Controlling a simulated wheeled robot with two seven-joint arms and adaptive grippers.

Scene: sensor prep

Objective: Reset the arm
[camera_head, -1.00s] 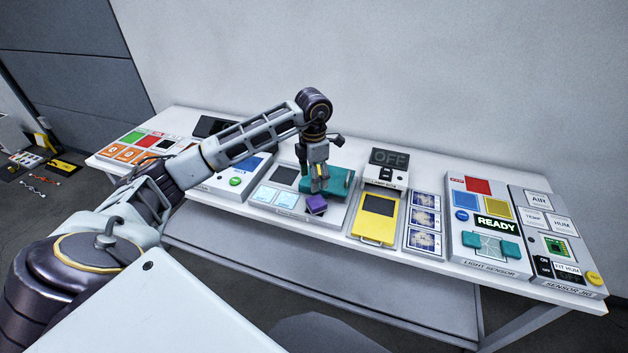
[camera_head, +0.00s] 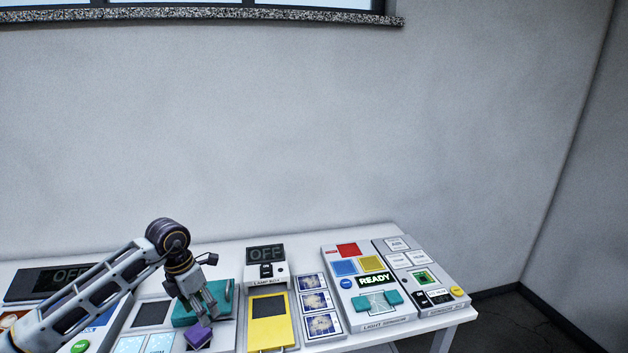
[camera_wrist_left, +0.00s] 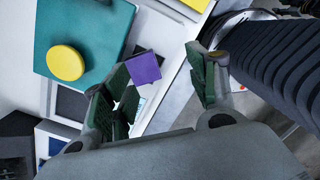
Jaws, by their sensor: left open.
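My left arm (camera_head: 100,295) reaches in from the lower left over the table. My left gripper (camera_head: 203,308) points down, open, over the teal block (camera_head: 222,292) and close behind the purple block (camera_head: 198,336). In the left wrist view, the open fingers of the gripper (camera_wrist_left: 160,88) stand wide apart. The purple block (camera_wrist_left: 144,68) shows near the left finger; I cannot tell whether they touch. The teal block (camera_wrist_left: 75,30) with a yellow disc (camera_wrist_left: 65,62) lies to the left there. My right gripper is in no view.
A yellow panel (camera_head: 270,322) stands below the lamp box, whose display reads OFF (camera_head: 266,254). The wall (camera_head: 300,150) rises behind the table.

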